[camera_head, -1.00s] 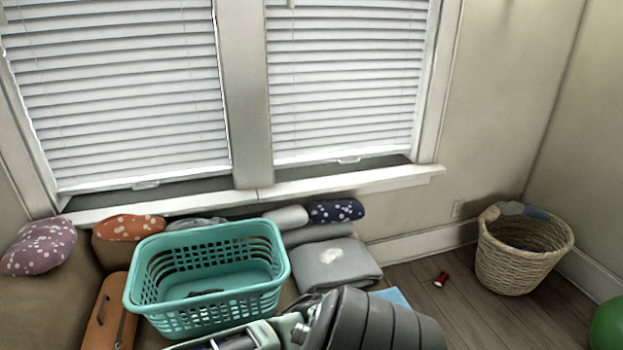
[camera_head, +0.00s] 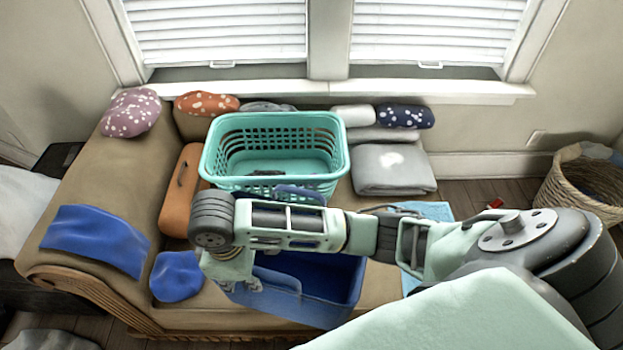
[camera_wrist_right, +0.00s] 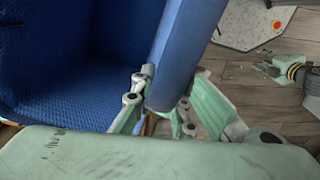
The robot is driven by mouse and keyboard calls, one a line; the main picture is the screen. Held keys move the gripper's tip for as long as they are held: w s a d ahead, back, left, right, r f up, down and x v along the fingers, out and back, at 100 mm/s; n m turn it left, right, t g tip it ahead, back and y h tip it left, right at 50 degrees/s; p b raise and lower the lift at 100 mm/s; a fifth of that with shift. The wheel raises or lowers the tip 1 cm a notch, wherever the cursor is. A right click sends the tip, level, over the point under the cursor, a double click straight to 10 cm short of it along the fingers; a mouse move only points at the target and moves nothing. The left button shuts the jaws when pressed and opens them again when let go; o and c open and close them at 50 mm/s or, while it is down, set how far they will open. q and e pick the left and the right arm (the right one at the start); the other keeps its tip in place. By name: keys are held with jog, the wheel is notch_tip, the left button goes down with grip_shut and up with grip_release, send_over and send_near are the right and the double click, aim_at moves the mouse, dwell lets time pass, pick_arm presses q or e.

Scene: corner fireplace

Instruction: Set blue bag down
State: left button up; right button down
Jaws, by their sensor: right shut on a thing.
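The blue bag (camera_head: 335,283) is an open, box-shaped blue holder at the front of the tan sofa (camera_head: 112,172), partly hidden behind my right arm. In the right wrist view its wall and textured blue inside (camera_wrist_right: 75,75) fill the upper left. My right gripper (camera_head: 236,272) is at the bag's left side. In the right wrist view the gripper (camera_wrist_right: 160,102) is shut on a blue edge of the bag. I cannot tell whether the bag's bottom rests on the seat.
A teal basket (camera_head: 212,160) stands on the sofa behind my arm. An orange case (camera_head: 182,190), blue cloths (camera_head: 95,238), folded grey blankets (camera_head: 392,172) and pillows (camera_head: 131,113) lie around it. A wicker basket (camera_head: 568,185) stands on the floor at right.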

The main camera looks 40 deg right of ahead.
jog(key=s+d+r+n, duration=0.1)
jog(key=s+d+n, duration=0.2)
jog(key=d, duration=1.1)
jog(key=w+a+f+p, duration=0.1)
jog(key=w+a+f, duration=0.7)
jog(key=w+f, duration=0.1)
jog(key=shift+f, duration=0.85)
jog(key=shift+s+a+f, duration=0.1)
jog(key=c, duration=1.6)
grip_release()
